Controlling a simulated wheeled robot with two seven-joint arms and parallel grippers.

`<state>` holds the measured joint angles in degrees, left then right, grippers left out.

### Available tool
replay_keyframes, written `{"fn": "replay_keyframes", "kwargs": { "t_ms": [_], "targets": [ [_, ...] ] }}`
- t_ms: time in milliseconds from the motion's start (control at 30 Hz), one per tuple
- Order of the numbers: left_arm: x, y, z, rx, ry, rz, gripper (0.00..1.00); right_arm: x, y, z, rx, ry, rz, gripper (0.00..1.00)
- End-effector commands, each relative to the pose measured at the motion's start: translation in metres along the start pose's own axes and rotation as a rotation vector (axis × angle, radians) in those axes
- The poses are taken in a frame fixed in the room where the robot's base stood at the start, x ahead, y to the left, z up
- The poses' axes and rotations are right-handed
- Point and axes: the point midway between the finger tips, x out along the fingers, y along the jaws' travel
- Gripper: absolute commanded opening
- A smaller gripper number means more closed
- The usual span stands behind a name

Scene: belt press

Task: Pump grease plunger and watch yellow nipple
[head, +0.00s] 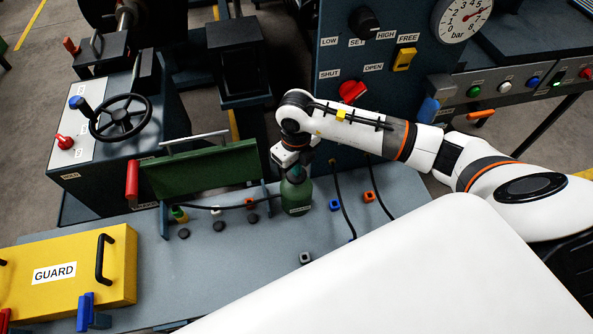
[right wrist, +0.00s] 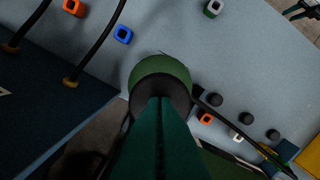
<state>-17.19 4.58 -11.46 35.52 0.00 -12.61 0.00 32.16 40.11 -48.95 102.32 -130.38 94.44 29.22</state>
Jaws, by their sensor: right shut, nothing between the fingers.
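The green grease pump (head: 297,196) stands upright on the grey bench, with a dark hose running left from it. In the right wrist view its green body (right wrist: 158,66) shows below its round black top (right wrist: 160,88). A small yellow piece (head: 179,214), apparently the nipple, is at the hose's left end; its details are too small to tell. My right gripper (head: 297,172) is shut and empty, pointing down directly over the pump's top. Its teal fingers (right wrist: 162,105) cover part of that top, and I cannot tell whether they touch it. My left gripper is out of view.
A green panel (head: 205,168) with a red handle stands just left of the pump. A yellow guard (head: 65,270) lies at the left front. Two black cables (head: 341,203) and an orange block (head: 369,197) are right of the pump. The bench front is mostly clear.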

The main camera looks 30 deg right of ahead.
Motion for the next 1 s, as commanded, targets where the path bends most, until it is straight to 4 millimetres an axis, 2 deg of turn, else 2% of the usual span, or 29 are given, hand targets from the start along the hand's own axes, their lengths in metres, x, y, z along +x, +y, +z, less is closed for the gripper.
{"fn": "replay_keyframes", "kwargs": {
  "t_ms": [867,1000],
  "targets": [
    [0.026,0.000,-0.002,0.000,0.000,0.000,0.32,0.029,0.000,0.001,0.000,-0.002,0.000,0.00],
    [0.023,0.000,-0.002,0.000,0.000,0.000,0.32,0.026,0.000,0.001,0.000,-0.003,0.000,0.00]
  ]
}}
